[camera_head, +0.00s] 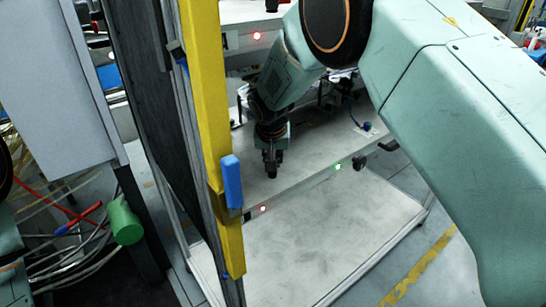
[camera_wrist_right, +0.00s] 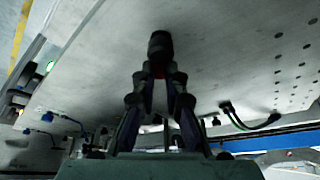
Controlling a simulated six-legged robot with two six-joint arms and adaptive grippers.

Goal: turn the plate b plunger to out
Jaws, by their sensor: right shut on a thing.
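My right gripper (camera_wrist_right: 160,78) is shut on a black knob (camera_wrist_right: 160,46) with a little red at its base, which I take to be the plate b plunger. The knob stands out past the fingertips, over a grey plate (camera_wrist_right: 220,60). In the head view the right gripper (camera_head: 271,168) points down at the pale bench top near its front edge; the fingers hide most of the knob there. I cannot read whether the plunger is in or out. No plate lettering is legible. My left gripper is not in view.
A yellow post (camera_head: 208,110) with a blue block (camera_head: 231,182) stands left of the right gripper. The bench front has a red light (camera_head: 263,208), a green light (camera_head: 338,167) and a black knob (camera_head: 358,163). A green cylinder (camera_head: 122,222) and cables lie at left.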

